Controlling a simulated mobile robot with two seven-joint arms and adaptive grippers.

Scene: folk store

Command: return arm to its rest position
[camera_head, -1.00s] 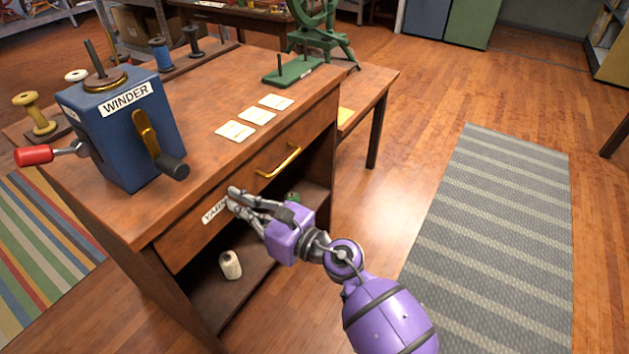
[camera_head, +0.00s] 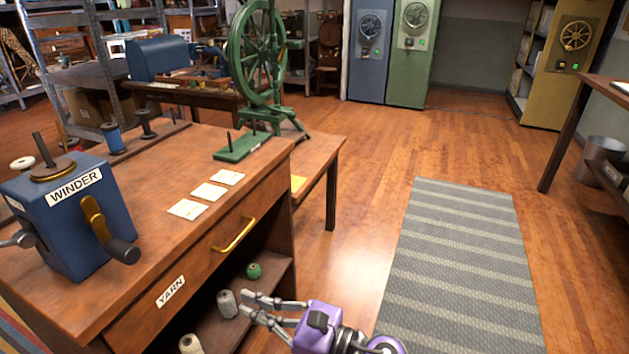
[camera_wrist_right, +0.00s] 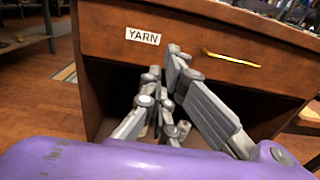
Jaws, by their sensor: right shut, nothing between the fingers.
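My right gripper (camera_head: 262,306) is low in the head view, in front of the desk's open lower shelf. Its fingers are shut with nothing between them. In the right wrist view the gripper (camera_wrist_right: 165,85) points at the desk front, below the yarn drawer (camera_wrist_right: 190,45). The drawer is shut, with a YARN label and a brass handle (camera_head: 234,235). My left gripper is in neither view.
The wooden desk (camera_head: 150,250) carries a blue winder (camera_head: 75,215), white cards (camera_head: 208,191) and a green stand (camera_head: 240,147). Yarn cones (camera_head: 227,304) and a green ball (camera_head: 254,271) sit on its shelf. A striped grey rug (camera_head: 450,270) lies on open floor to the right.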

